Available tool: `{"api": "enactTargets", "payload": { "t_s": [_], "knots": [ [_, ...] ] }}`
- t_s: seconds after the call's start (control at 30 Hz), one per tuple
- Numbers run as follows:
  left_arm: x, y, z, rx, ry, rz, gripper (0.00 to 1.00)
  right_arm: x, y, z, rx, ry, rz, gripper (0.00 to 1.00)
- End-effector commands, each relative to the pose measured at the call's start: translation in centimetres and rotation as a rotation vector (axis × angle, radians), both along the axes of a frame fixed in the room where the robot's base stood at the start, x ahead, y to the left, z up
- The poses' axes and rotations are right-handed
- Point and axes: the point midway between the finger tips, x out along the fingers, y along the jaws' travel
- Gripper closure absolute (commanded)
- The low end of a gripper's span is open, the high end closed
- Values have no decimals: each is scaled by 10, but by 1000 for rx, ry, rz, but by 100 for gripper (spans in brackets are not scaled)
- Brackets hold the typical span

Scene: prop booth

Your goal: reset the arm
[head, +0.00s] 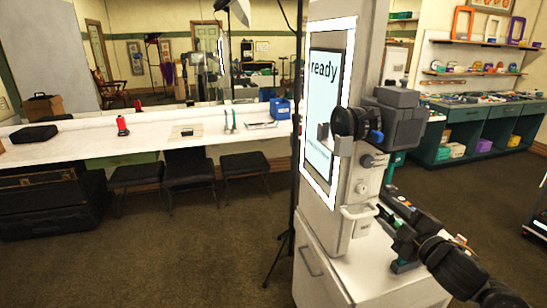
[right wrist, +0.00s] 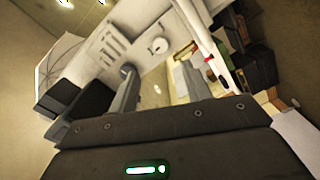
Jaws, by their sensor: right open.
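My right gripper (head: 333,140) is up in front of the white kiosk in the head view, at the right end of its lit screen. Its jaws are open, with nothing seen between them. The arm rises from the lower right. In the right wrist view the two grey fingers (right wrist: 158,92) stand apart above the dark gripper body. I cannot tell whether a finger touches the kiosk. My left gripper is not in view.
The kiosk (head: 377,30) has a screen (head: 322,95) reading "ready" and stands close in front. A long white counter (head: 90,145) with several small items and dark chairs is at the left. Teal cabinets (head: 468,137) stand at the right. Brown floor (head: 200,250) is clear at left.

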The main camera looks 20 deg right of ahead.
Motion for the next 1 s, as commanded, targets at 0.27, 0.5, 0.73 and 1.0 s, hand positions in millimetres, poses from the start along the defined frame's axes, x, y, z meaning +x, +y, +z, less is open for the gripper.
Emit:
{"api": "enactTargets", "payload": {
  "t_s": [0.27, 0.5, 0.73, 1.0],
  "knots": [
    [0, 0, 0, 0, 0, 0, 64, -22, 14, -76, 166, 172, -106, 51],
    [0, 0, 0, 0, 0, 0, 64, -108, 82, -216, 508, 593, -342, 51],
    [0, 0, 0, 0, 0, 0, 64, -183, 150, -274, 700, 890, -480, 51],
    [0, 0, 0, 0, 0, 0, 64, -243, 211, -308, 830, 1143, -581, 51]
  ]
}}
